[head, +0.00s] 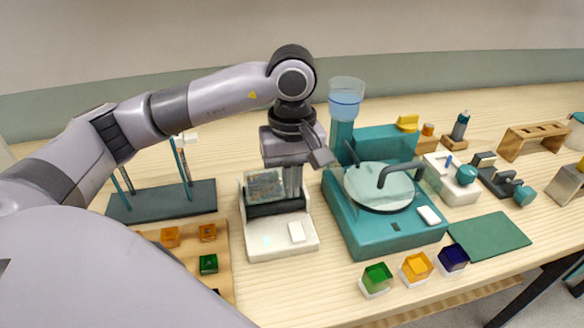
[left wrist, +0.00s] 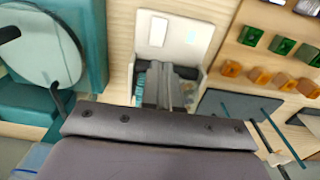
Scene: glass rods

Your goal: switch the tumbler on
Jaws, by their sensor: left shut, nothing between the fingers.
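The white machine that I take for the tumbler (head: 283,243) stands on the bench left of centre. It has a clear-walled box with greenish contents (head: 265,185), a dark band, a white rocker switch (head: 297,232) and a pale cyan spot on its front. I cannot tell the switch's position. My left gripper (head: 293,194) is shut and empty, pointing down at the box's right side, behind the switch. In the left wrist view the shut fingers (left wrist: 165,104) cover part of the tumbler (left wrist: 172,12), with the switch (left wrist: 158,31) clear of them. Whether they touch it is unclear.
A teal wheel machine (head: 365,215) with its own white switch (head: 429,215) stands close on the right. A dark rack (head: 165,203) with upright rods is on the left. Coloured cubes sit on a wooden tray (head: 222,238) and along the front edge. Several small tools stand further right.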

